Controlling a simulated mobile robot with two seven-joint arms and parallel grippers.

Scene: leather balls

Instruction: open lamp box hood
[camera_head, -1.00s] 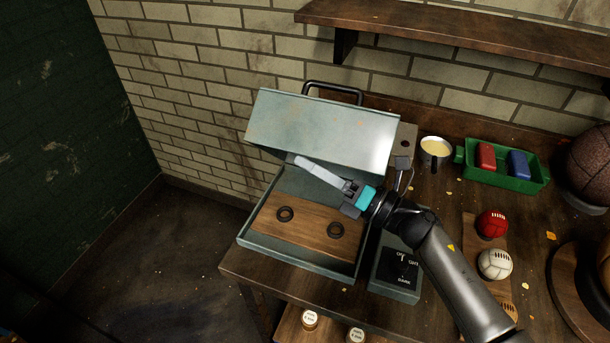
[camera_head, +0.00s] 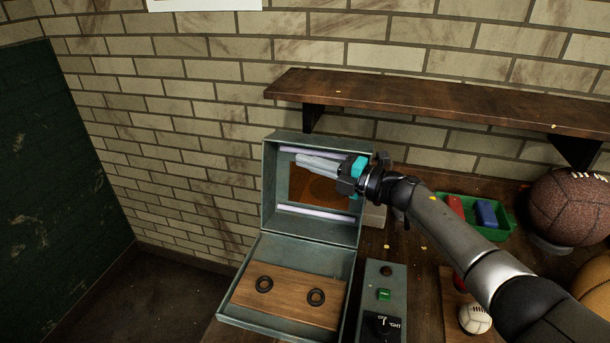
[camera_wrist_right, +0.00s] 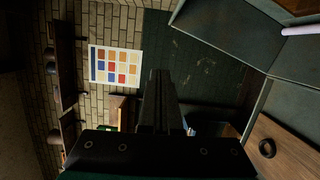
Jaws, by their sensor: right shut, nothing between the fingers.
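The lamp box hood (camera_head: 268,200) is a grey-green metal lid that stands raised and upright at the back of its box. Its inside faces me, with two pale tubes (camera_head: 315,211) and a brown panel between them. The box base (camera_head: 297,254) below has a wooden board with two black rings. My right gripper (camera_head: 299,162) is shut and empty, in front of the hood's inside near the upper tube; I cannot tell if it touches. Part of the hood (camera_wrist_right: 225,35) also shows at the upper right in the right wrist view. My left gripper is not in view.
A control box (camera_head: 384,300) with a green button and a dial stands right of the lamp box. A green tray (camera_head: 485,232), a white ball (camera_head: 475,319) and a brown leather ball (camera_head: 568,208) are further right. A wooden shelf (camera_head: 430,108) hangs above.

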